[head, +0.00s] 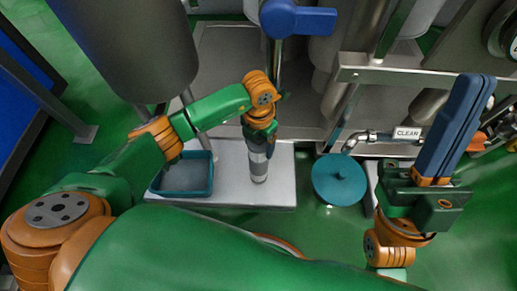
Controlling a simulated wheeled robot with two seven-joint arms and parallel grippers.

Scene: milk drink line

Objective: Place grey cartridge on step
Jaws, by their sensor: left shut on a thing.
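My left gripper (260,132) is shut on the grey cartridge (258,165), a grey cylinder with lighter and darker bands. The gripper covers its upper part. The cartridge is about upright, and its lower end shows against the pale step (225,191), right of the teal tray. I cannot tell whether it touches the surface. My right gripper (479,88) is at the right, away from the step; its long blue fingers lie side by side with nothing seen between them.
A teal tray (183,191) stands on the step's left part. A blue-handled valve (298,19) and large grey tanks (125,45) stand behind. The floor is green.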

